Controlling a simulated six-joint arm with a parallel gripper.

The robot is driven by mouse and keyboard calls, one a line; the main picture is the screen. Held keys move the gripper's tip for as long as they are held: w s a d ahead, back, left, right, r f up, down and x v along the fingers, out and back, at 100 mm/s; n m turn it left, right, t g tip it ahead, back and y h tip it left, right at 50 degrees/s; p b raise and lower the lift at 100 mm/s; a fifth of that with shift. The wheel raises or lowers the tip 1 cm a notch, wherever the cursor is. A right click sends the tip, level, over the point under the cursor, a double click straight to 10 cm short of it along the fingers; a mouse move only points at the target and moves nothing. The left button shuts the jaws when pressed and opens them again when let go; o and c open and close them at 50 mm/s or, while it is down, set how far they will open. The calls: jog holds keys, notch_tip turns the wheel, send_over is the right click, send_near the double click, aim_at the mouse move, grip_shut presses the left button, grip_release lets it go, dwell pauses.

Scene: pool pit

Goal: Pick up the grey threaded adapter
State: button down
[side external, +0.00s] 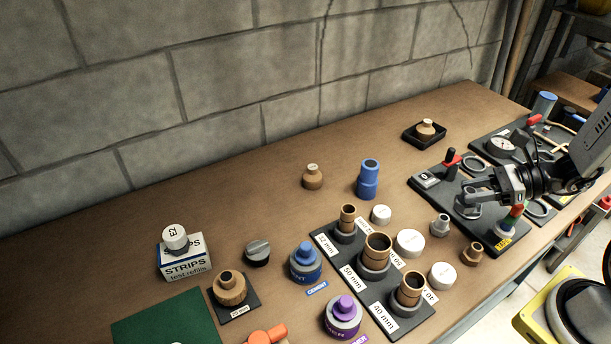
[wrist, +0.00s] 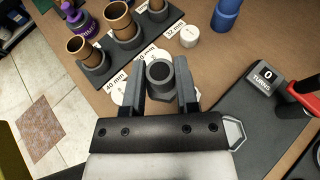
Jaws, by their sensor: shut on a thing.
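My gripper (wrist: 160,84) has its two fingers on either side of a grey threaded adapter (wrist: 160,71) and is shut on it. The adapter's round open end with a dark bore faces the wrist camera. In the side view my gripper (side external: 468,192) reaches in from the right, above the black board. Grey hexagonal metal shows just under its fingers there, but I cannot tell how much of it is the adapter. The fingers and the arm hide part of this spot. Another grey fitting (side external: 440,225) stands on the bench, left of the gripper.
White caps (side external: 410,242) and a brown reducer (side external: 472,253) stand close by. Left of them is a black stand (side external: 396,318) with brown pipes. The board carries a counter (wrist: 268,80), a red-handled part (side external: 450,158) and a hexagonal ring (wrist: 233,133). A blue coupling (side external: 368,179) stands behind.

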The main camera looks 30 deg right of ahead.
jog(key=shift+s+r, duration=0.1)
jog(key=shift+s, duration=0.25)
jog(key=shift+w+a, duration=0.1)
jog(key=shift+w, duration=0.05)
dwell(0.3)
